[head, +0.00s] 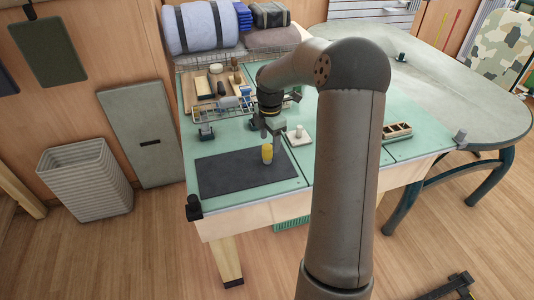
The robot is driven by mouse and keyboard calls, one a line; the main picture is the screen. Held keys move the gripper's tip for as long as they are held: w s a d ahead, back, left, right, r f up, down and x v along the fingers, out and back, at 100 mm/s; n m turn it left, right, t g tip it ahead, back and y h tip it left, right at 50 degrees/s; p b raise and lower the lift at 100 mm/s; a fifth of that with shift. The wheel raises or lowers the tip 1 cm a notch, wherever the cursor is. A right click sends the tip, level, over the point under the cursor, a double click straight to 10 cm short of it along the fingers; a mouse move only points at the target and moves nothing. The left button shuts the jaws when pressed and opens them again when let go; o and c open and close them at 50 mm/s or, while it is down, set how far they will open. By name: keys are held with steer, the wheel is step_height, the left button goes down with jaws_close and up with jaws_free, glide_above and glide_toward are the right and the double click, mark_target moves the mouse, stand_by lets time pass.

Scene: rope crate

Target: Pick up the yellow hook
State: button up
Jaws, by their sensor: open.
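In the head view a small yellow object (267,154), which I take to be the yellow hook, stands near the right part of the dark mat (235,174) on the green table. It is too small to make out its shape. My gripper (271,133) is just above and slightly right of it, pointing down, with its fingers open. I cannot tell whether the fingers touch it. My arm comes in from the right and hides part of the table.
A white block with a knob (299,135) is right of my gripper. A wooden compartment box (397,131) lies further right. A dark clamp (195,208) sits at the table's front left corner. The mat's left part is clear.

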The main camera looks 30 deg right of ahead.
mark_target(267, 153)
steer(key=f, duration=0.5)
steer(key=f+p, duration=0.1)
steer(key=f, duration=0.1)
steer(key=shift+w+a+f, duration=0.2)
steer(key=shift+w, duration=0.2)
steer(key=shift+c, duration=0.4)
jaws_close()
steer(key=shift+r, duration=0.1)
